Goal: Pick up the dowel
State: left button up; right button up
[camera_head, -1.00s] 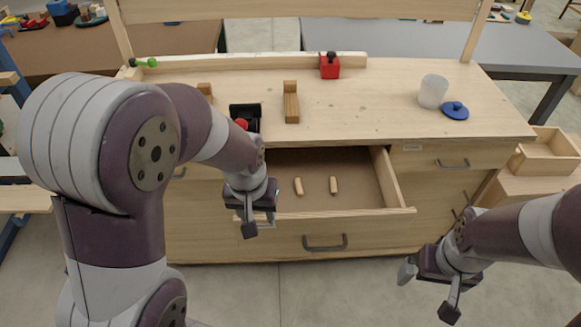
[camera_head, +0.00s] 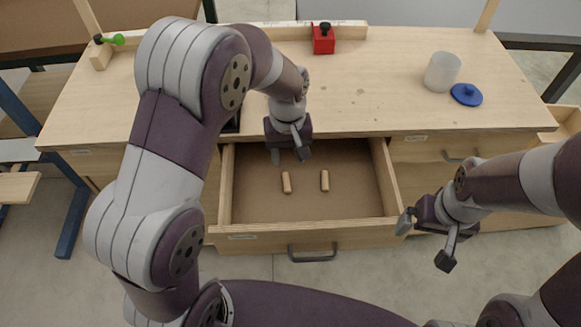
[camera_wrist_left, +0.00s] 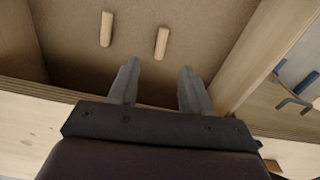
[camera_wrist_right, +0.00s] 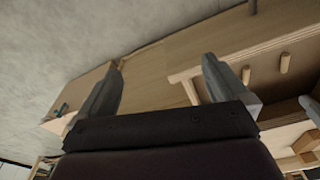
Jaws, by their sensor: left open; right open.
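Two short wooden dowels lie apart on the floor of the open drawer (camera_head: 250,205): a left dowel (camera_head: 286,183) and a right dowel (camera_head: 325,181). In the left wrist view two dowels (camera_wrist_left: 106,29) (camera_wrist_left: 162,43) lie beyond the fingertips. My left gripper (camera_head: 289,155) is open and empty over the drawer's back part, apart from both dowels. My right gripper (camera_head: 424,240) is open and empty, to the right of the drawer's front corner. Two dowels also show at the right of the right wrist view (camera_wrist_right: 284,63).
The drawer's side walls and front panel (camera_head: 270,239) stand around the dowels.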

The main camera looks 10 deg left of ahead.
aim_at(287, 184)
pick_arm(q)
notch_tip(287, 184, down, 11)
jog(key=shift+s+a+f+b, duration=0.1)
jog(key=shift+b, duration=0.45)
grip_shut()
